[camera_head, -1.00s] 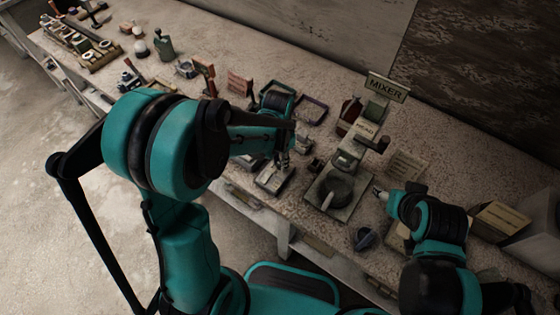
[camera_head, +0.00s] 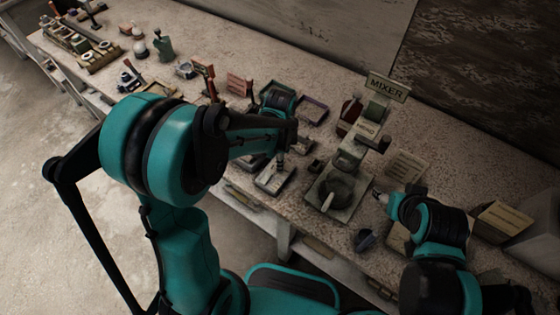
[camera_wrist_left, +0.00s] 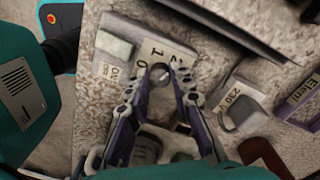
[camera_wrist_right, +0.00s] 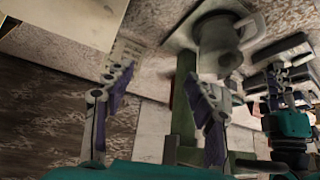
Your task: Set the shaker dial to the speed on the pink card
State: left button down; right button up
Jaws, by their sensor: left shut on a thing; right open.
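The shaker (camera_head: 268,182) is a low grey box near the bench's front edge. In the left wrist view its top (camera_wrist_left: 120,35) carries a pale label with numbers around a small round dial (camera_wrist_left: 160,72). My left gripper (camera_head: 281,161) is over the box, with its fingers pointing down. In its wrist view the fingertips (camera_wrist_left: 166,77) are shut on the dial from two sides. The dial's setting is partly hidden by the fingers. The pink card (camera_head: 240,84) stands upright behind; its writing is too small to read. My right gripper (camera_wrist_right: 163,80) is open and empty.
A small block labelled 230 (camera_wrist_left: 240,102) lies beside the shaker. A red-framed stand (camera_head: 207,78) is left of the pink card.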

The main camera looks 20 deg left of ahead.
pick_arm(q)
jog(key=shift+m, duration=0.3)
jog(key=c, duration=1.6)
grip_release()
notch_tip(320, 180, up, 12)
jog(key=shift+w, duration=0.2)
jog(key=s+a+n+t, duration=0.2)
jog(key=s+n+t, duration=0.1)
jog(key=s+n, duration=0.2)
jog(key=s+a+r+n+t, duration=0.1)
jog(key=s+n+t, duration=0.3)
jog(key=n, duration=0.6)
jog(key=shift+s+a+r+t, duration=0.25)
jog(key=shift+s+a+t, duration=0.05)
jog(key=shift+s+a, duration=0.65)
